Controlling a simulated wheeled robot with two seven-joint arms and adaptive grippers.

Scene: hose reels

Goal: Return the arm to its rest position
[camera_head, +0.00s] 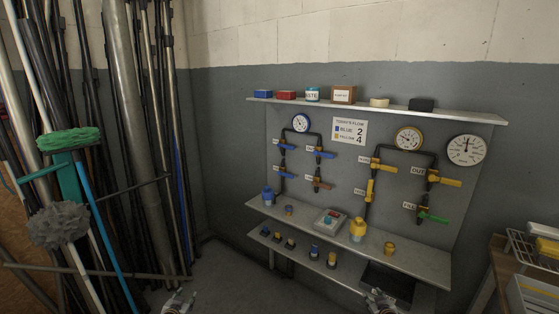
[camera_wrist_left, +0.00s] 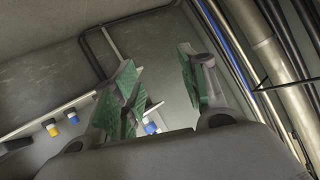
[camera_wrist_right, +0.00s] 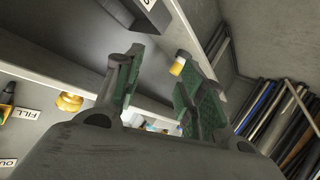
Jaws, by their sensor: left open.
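My left gripper (camera_head: 179,301) is at the bottom of the head view, left of the shelf unit and over the floor. In the left wrist view its green-padded fingers (camera_wrist_left: 158,88) are apart with nothing between them. My right gripper (camera_head: 379,298) is at the bottom of the head view, in front of the lower shelf. In the right wrist view its fingers (camera_wrist_right: 161,92) stand apart and hold nothing. The wall panel (camera_head: 345,155) carries pipes, gauges and blue, yellow, orange and green valve handles.
A middle shelf (camera_head: 415,262) holds blue and yellow fittings and a grey box (camera_head: 330,220). A lower shelf (camera_head: 300,262) holds several small fittings. Poles and a green brush (camera_head: 68,139) stand at the left. A wooden table (camera_head: 497,262) stands at the right.

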